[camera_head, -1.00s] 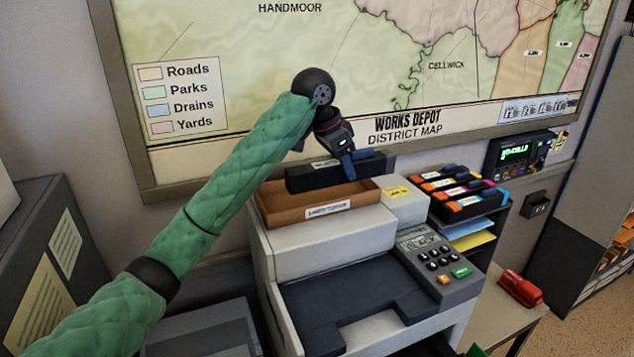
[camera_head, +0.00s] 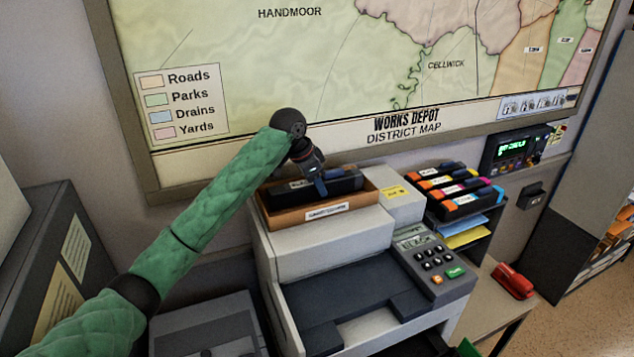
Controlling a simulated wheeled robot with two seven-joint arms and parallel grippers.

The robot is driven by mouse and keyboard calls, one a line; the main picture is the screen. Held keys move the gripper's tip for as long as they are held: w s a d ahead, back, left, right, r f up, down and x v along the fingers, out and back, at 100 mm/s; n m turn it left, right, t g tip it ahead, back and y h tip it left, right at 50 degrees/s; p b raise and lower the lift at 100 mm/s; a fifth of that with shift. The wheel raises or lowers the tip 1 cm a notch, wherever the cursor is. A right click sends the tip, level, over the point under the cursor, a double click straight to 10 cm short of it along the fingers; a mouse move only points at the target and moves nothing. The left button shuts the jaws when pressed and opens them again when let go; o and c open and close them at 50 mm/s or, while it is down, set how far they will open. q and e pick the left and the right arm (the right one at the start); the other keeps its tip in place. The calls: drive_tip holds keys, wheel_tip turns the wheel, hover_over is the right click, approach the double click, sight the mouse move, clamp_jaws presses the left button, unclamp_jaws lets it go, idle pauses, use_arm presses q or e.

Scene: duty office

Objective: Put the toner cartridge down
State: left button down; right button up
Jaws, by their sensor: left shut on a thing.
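The toner cartridge (camera_head: 342,184) is a long black block, lying level within the brown tray (camera_head: 368,206) on top of the printer. I cannot tell whether its underside touches the tray floor. My left gripper (camera_head: 321,187) comes down from above and is shut on the cartridge near its middle. The tray has a white label on its front wall.
The printer (camera_head: 345,248) has a keypad panel (camera_head: 430,258) at its right. A rack of several coloured-label cartridges (camera_head: 470,204) stands right of it. A red stapler-like object (camera_head: 513,280) lies on the desk. The wall map (camera_head: 290,60) rises close behind.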

use_arm(q)
drive_tip(key=shift+f, duration=0.65)
use_arm(e)
drive_tip(key=shift+a+r, duration=0.1)
drive_tip(key=shift+r, duration=0.45)
use_arm(q)
drive_tip(key=c, duration=0.9)
unclamp_jaws()
use_arm(e)
drive_tip(key=shift+f, duration=0.1)
